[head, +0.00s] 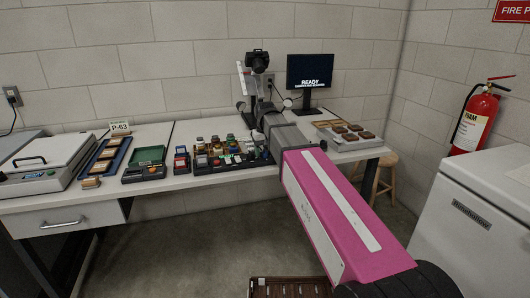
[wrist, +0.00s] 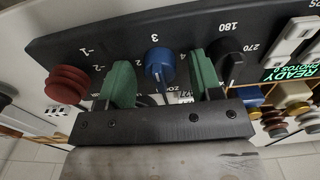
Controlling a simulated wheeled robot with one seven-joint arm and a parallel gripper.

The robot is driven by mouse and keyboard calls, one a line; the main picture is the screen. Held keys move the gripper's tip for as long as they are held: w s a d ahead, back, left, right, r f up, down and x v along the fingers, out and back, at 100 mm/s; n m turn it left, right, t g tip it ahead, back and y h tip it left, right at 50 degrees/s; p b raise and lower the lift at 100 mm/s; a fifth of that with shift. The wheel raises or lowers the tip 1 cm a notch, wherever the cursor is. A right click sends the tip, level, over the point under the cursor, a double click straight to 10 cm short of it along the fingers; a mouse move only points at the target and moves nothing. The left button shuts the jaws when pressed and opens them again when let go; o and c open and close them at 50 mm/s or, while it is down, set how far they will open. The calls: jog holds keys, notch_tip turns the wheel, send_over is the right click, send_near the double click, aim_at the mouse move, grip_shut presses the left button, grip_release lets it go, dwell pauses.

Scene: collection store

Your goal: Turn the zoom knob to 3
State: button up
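In the wrist view, the blue knob (wrist: 160,66) sits on a black panel (wrist: 105,42) beside a partly covered label that seems to begin "ZO". The numeral 3 is printed above the knob, with 2 and 4 to its sides. Which number the knob points to is unclear. My gripper (wrist: 163,82) is open, its green fingertips on either side of the blue knob, with a visible gap on both sides. In the head view my pink arm reaches toward the camera stand (head: 244,82), and the knob and fingertips cannot be made out there.
A red knob (wrist: 68,84) is left of my fingers and a black dial (wrist: 231,58) marked 180 and 270 is close on the right. In the head view, a monitor (head: 309,70) reading READY and trays of small items (head: 222,160) stand near my arm on the bench.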

aim_at(265, 150)
notch_tip(265, 150, up, 11)
dwell(0.8)
jog(key=shift+f, duration=0.15)
